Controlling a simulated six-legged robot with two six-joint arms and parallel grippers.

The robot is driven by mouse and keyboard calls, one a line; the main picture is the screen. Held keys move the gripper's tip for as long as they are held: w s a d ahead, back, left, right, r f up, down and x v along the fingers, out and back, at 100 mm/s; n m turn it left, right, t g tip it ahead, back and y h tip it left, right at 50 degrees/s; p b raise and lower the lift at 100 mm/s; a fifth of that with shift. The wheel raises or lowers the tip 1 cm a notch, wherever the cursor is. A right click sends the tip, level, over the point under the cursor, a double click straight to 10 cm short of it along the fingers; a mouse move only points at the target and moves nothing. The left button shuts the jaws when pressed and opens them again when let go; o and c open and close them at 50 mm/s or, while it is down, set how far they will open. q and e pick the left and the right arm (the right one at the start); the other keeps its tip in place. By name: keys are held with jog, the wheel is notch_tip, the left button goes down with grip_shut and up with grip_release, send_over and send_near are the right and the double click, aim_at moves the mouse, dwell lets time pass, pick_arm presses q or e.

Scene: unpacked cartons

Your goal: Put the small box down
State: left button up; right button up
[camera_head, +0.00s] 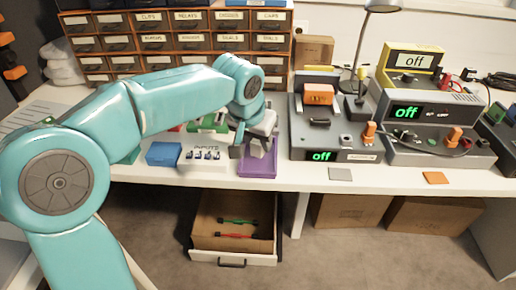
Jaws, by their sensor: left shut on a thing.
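My left gripper (258,146) comes in from the left on the teal arm and points down over the purple tray (258,169) near the table's front edge. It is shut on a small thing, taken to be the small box. The gripper hides most of it, so its shape and whether it touches the tray cannot be told. My right gripper is not in view.
A blue box (163,154) and a white panel marked INPUTS (205,158) lie left of the tray. Grey devices with "off" displays (335,152) stand to the right. A drawer cabinet (175,40) stands behind. An open drawer (234,228) sits below the table.

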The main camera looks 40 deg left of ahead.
pick_arm(q)
jog(key=shift+f, duration=0.7)
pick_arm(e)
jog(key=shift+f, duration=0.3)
pick_arm(q)
jog(key=shift+f, duration=0.2)
jog(key=o, duration=0.7)
jog(key=shift+o, duration=0.2)
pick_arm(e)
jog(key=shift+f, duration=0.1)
pick_arm(q)
jog(key=shift+r, duration=0.25)
jog(key=p+v, duration=0.3)
jog(key=v, duration=0.9)
jog(key=shift+p, duration=0.4)
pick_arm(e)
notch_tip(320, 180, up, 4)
